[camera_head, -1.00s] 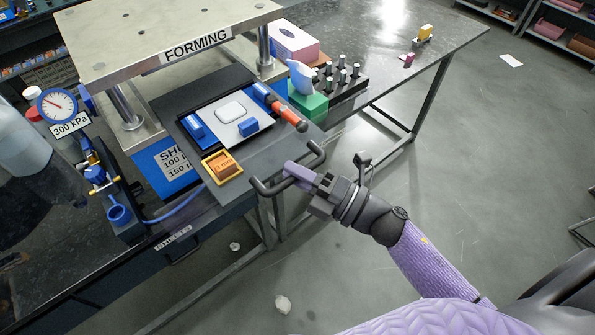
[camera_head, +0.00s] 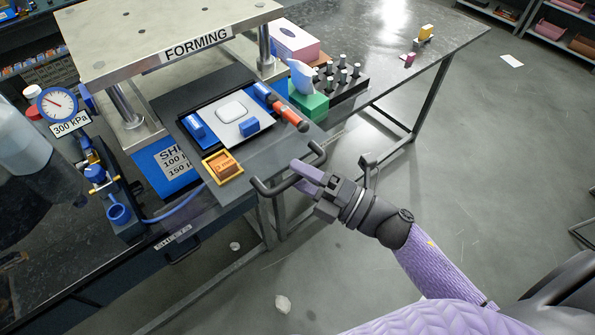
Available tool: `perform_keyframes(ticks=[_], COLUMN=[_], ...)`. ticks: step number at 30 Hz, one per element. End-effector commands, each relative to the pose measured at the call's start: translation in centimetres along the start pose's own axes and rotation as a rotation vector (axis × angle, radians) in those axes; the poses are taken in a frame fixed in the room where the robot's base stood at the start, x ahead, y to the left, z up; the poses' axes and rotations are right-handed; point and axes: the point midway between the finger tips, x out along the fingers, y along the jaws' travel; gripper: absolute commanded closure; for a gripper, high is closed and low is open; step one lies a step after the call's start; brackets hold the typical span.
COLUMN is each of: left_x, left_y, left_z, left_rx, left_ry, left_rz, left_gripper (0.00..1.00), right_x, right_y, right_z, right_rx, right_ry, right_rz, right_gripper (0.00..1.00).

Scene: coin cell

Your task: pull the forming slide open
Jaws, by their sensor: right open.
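The forming slide (camera_head: 236,180) is a dark grey plate that sticks out toward me from under the forming press (camera_head: 170,50). A dark bar handle (camera_head: 268,191) runs along its front edge. My right gripper (camera_head: 308,178) is at the handle's right part, with its purple fingers apart. The fingers overlap the handle bar in the picture; I cannot tell whether they touch it. My left gripper is not in view.
A pressure gauge (camera_head: 57,105) and blue-fitted valve parts stand at the left. A green tissue box (camera_head: 308,103) and a black rack of cylinders (camera_head: 341,83) stand right of the slide. Open floor (camera_head: 480,170) lies in front and to the right.

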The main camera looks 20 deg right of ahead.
Motion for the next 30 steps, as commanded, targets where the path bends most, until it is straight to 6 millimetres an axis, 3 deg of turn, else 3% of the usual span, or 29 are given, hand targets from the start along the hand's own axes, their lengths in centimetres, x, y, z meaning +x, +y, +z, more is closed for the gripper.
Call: perform_keyframes(ticks=[9, 12, 27, 29, 30], left_x=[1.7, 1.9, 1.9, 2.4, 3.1], left_y=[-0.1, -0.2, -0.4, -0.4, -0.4], left_z=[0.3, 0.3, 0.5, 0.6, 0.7], left_rx=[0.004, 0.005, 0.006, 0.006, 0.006], left_ry=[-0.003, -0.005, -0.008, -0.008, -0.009], left_rz=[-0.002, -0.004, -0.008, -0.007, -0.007], left_gripper=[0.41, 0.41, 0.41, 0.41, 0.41], right_x=[-7.2, -8.6, -9.1, -9.4, -9.9], right_y=[-0.4, -0.2, -0.2, -1.7, -3.7], right_z=[-0.1, 0.0, 0.1, 0.5, 1.1], right_rx=[0.002, 0.001, 0.005, 0.048, 0.108], right_ry=[0.000, 0.000, -0.005, -0.046, -0.105], right_rz=[-0.006, -0.004, -0.003, -0.020, -0.045], right_gripper=[0.43, 0.43, 0.43, 0.43, 0.43])
